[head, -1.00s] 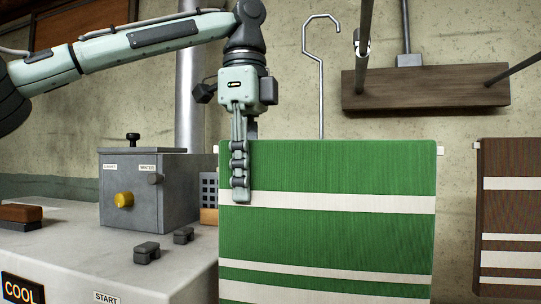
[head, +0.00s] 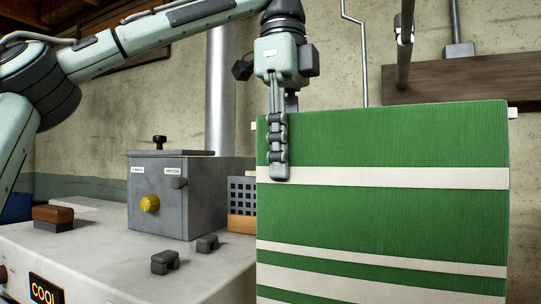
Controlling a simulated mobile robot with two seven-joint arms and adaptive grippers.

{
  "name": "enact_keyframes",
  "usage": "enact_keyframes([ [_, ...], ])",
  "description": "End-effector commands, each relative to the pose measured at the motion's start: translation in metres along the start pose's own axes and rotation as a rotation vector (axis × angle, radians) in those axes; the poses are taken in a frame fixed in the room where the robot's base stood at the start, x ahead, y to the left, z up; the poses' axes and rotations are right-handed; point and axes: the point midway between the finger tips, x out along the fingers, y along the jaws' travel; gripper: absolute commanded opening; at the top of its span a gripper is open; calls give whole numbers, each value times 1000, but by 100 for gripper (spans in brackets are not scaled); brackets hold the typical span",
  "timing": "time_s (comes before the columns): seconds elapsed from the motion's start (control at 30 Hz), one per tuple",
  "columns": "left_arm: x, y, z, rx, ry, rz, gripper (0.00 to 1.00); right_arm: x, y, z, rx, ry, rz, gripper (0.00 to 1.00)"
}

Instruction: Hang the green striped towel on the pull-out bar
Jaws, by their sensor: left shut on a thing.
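The green striped towel (head: 400,143), green with white stripes, hangs broad and flat at the right, running below the lower picture edge. Small white ends of a support stick out at its top corners. My left gripper (head: 279,150) points down and is shut on the towel's upper left part. The finger behind the cloth is hidden. A grey metal bar (head: 404,62) comes down from the top edge above the towel, apart from it; I cannot tell for sure that it is the pull-out bar. My right gripper is not in view.
A brown wooden board (head: 440,82) is on the wall behind the towel, with a thin bent metal rod (head: 364,65) left of it. A grey control box (head: 160,195) with a yellow knob stands on a pale worktop (head: 100,265) at the left, near small dark blocks.

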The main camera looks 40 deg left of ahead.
Motion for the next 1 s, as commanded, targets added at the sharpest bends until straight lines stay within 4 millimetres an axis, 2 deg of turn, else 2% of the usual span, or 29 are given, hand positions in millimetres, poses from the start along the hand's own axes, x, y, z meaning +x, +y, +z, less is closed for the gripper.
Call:
enact_keyframes([
  [0.67,1,0,-55,1,2,0,0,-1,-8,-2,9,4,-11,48],
  [0.8,7,0,-55,0,3,0,0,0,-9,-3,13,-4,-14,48],
  [1.0,15,0,-56,1,2,1,0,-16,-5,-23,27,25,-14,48],
])
